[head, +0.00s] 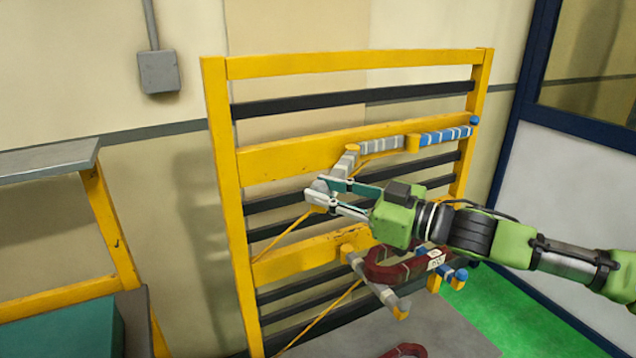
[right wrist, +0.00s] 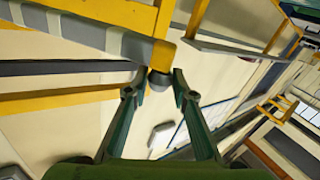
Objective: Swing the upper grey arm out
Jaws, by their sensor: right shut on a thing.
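The upper grey arm (head: 345,163) has pale bands and sticks out from the yellow frame's upper crossbar (head: 290,158), toward the camera and down to the left. In the right wrist view, the grey arm (right wrist: 95,32) ends in a yellow block (right wrist: 163,55) with a small grey knob (right wrist: 158,82) below it. My right gripper (head: 318,187) is at the arm's free end. In the wrist view, the gripper (right wrist: 159,76) has its two fingers on either side of the knob, shut on it. The fingers partly hide the tip in the head view. My left gripper is out of view.
A blue banded arm (head: 445,136) lies along the frame to the right. Below, a dark red coil (head: 385,272) rests by a lower grey arm (head: 388,298) and a blue tip (head: 460,275).

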